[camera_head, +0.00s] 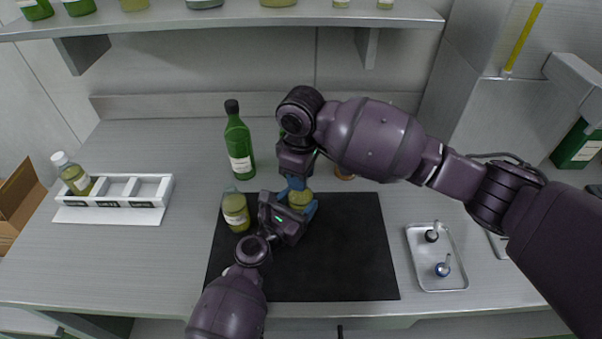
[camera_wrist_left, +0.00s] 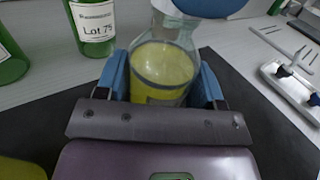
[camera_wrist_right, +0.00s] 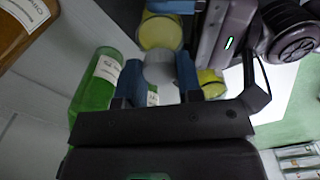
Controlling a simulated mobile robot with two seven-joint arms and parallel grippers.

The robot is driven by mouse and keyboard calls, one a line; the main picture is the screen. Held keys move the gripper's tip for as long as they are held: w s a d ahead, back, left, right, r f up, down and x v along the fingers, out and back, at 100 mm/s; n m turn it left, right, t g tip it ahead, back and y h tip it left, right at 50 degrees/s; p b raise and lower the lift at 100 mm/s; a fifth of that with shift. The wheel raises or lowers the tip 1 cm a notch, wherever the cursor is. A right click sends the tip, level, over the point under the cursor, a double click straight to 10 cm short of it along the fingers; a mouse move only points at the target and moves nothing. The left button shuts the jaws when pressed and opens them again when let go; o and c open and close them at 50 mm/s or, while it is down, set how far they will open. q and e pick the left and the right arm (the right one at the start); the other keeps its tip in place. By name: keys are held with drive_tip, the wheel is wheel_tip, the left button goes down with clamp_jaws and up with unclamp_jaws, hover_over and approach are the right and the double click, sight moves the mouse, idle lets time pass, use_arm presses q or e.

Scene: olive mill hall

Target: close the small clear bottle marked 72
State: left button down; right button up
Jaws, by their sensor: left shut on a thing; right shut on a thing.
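The small clear bottle (camera_head: 299,199) of yellow-green liquid is upright over the black mat. My left gripper (camera_head: 290,212) is shut around its body; the left wrist view shows the bottle (camera_wrist_left: 163,68) between the blue fingers. No number is readable on it. My right gripper (camera_head: 296,183) points down from above at the bottle's top. In the right wrist view it is shut on a pale grey cap (camera_wrist_right: 160,68), beside and partly over the bottle (camera_wrist_right: 160,32). I cannot tell whether the cap touches the neck, as fingers hide it.
A similar bottle (camera_head: 235,212) stands on the black mat (camera_head: 345,260), close left of my left gripper. A green bottle (camera_head: 238,145) stands behind. A metal tray (camera_head: 420,265) with two small stoppers lies right. A white rack (camera_head: 150,190) with one bottle stands left.

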drive_tip(key=m, duration=0.4)
drive_tip(key=shift+m, duration=0.4)
drive_tip(key=m, duration=0.3)
drive_tip(key=shift+a, duration=0.1)
drive_tip(key=m, duration=0.7)
drive_tip(key=shift+m, duration=0.3)
drive_tip(key=o, duration=0.9)
drive_tip(key=shift+r, duration=2.2)
drive_tip(key=shift+r, duration=0.1)
drive_tip(key=shift+c, duration=0.3)
